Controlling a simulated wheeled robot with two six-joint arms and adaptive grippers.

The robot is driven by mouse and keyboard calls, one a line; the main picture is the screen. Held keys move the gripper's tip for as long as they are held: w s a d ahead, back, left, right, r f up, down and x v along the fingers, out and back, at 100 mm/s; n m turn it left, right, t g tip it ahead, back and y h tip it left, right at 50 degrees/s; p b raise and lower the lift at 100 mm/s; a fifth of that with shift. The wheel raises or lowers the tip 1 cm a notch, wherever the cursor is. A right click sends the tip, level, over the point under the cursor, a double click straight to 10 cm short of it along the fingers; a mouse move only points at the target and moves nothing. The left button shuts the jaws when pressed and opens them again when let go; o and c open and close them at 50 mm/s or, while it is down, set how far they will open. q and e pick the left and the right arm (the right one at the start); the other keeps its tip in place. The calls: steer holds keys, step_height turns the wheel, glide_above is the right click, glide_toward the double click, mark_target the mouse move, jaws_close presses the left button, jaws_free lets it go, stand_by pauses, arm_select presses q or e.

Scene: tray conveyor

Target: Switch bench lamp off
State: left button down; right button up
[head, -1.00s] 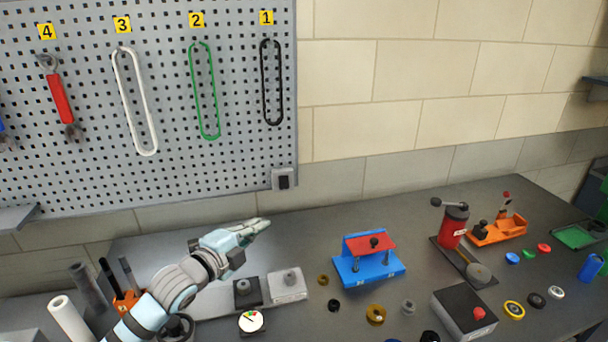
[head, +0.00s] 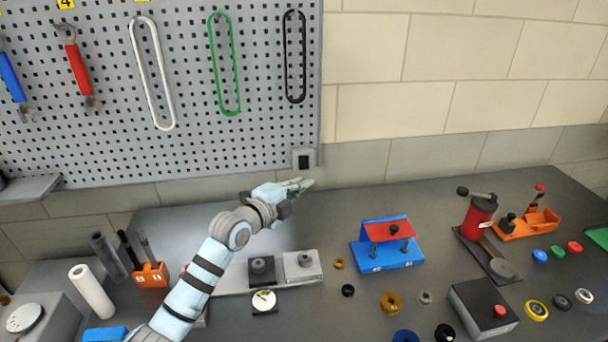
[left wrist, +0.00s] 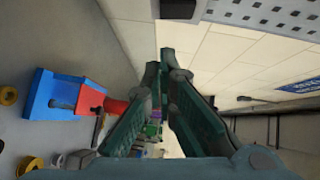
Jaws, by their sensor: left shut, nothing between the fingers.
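No lamp itself shows, and I cannot tell the rocker's position. My left gripper (head: 309,183) is shut and empty, just below the switch box in the head view; whether it touches anything is unclear. In the left wrist view its closed fingers (left wrist: 160,62) point up the picture, and a dark block (left wrist: 178,9) at the top edge looks like the switch box. My right gripper is not in view.
The pegboard (head: 250,150) holds loops and wrenches.

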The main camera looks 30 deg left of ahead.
mark_target(304, 163)
arm_select(q)
steer(key=w, duration=0.1)
steer(key=w+a, duration=0.1)
steer(key=w, duration=0.1)
steer(key=w+a, duration=0.1)
steer(key=w, duration=0.1)
steer(key=shift+w+f+b, duration=0.15)
steer(key=shift+f+b, duration=0.15)
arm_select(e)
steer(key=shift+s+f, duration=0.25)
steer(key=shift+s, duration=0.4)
